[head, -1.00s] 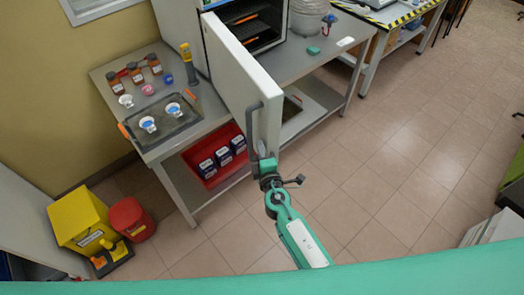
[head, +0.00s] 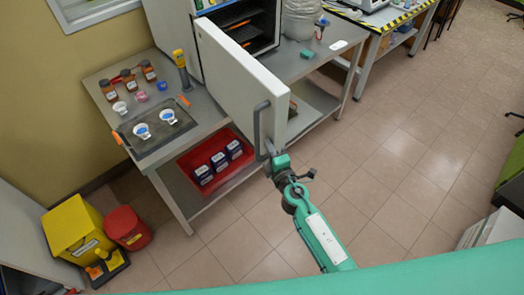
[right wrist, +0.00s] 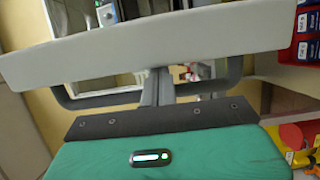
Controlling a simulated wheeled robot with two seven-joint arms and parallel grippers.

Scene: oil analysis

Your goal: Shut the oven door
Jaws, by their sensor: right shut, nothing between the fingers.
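The oven (head: 236,12) stands on the grey bench at the top, and its dark shelved inside shows. Its thick white door (head: 240,75) is hinged at the left and stands wide open, jutting towards me. A grey bar handle (head: 258,125) is on the door's left-facing outer side, near the free edge. My right gripper (head: 269,149) is shut and empty at the handle's lower end. In the right wrist view its fingers (right wrist: 158,88) overlap the handle bar (right wrist: 95,99) close to the door (right wrist: 150,42); contact is unclear. My left gripper is out of view.
A tray (head: 150,147) with small white cups and several brown bottles (head: 129,79) stand on the bench's left part. A red crate (head: 188,165) of boxes sits on the shelf below. Yellow (head: 72,232) and red (head: 126,228) bins stand lower left.

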